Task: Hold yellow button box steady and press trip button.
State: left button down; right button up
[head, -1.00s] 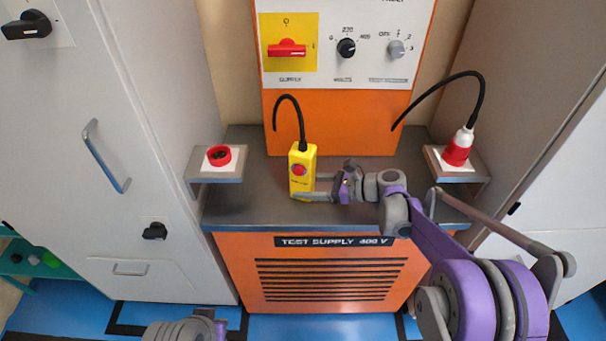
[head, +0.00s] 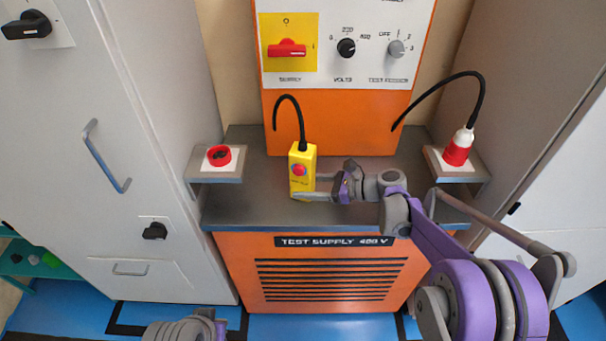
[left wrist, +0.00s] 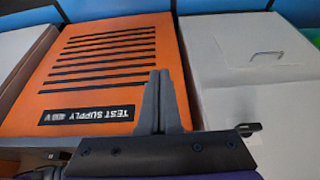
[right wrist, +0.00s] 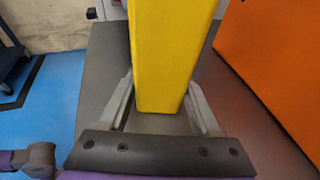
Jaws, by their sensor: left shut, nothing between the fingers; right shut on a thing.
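The yellow button box (head: 303,182) stands upright on the grey bench top, with a round red button (head: 299,170) on its front and a black cable from its top. My right gripper (head: 308,186) is shut on the box from the right, low on its body. In the right wrist view the yellow box (right wrist: 170,55) sits between the two fingers (right wrist: 163,108). My left gripper (left wrist: 160,100) is shut and empty in the left wrist view, in front of the orange cabinet. In the head view only part of my left arm shows at the bottom edge.
An orange test supply cabinet (head: 320,300) carries the bench top (head: 250,205). A red socket (head: 219,156) sits on the left shelf, and a red-white plug (head: 458,148) with a black cable on the right shelf. Grey cabinets (head: 90,180) flank both sides. A control panel (head: 370,70) rises behind.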

aim_at(298, 171)
dwell(0.5)
pick_arm(q)
jog(key=w+d+r+m+t+y, duration=0.1)
jog(key=w+r+m+t+y, duration=0.15)
jog(key=w+m, duration=0.35)
jog(key=w+d+r+m+t+y, duration=0.1)
jog(key=w+r+m+y, duration=0.1)
jog(key=w+m+y, duration=0.3)
jog(key=w+d+r+m+t, duration=0.7)
jog(key=d+r+m, duration=0.25)
jog(key=d, duration=0.25)
jog(key=w+d, duration=0.2)
jog(key=w, duration=0.6)
jog(key=shift+w+d+r, duration=0.2)
jog(key=shift+d, duration=0.2)
jog(key=shift+y, duration=0.25)
dwell(0.3)
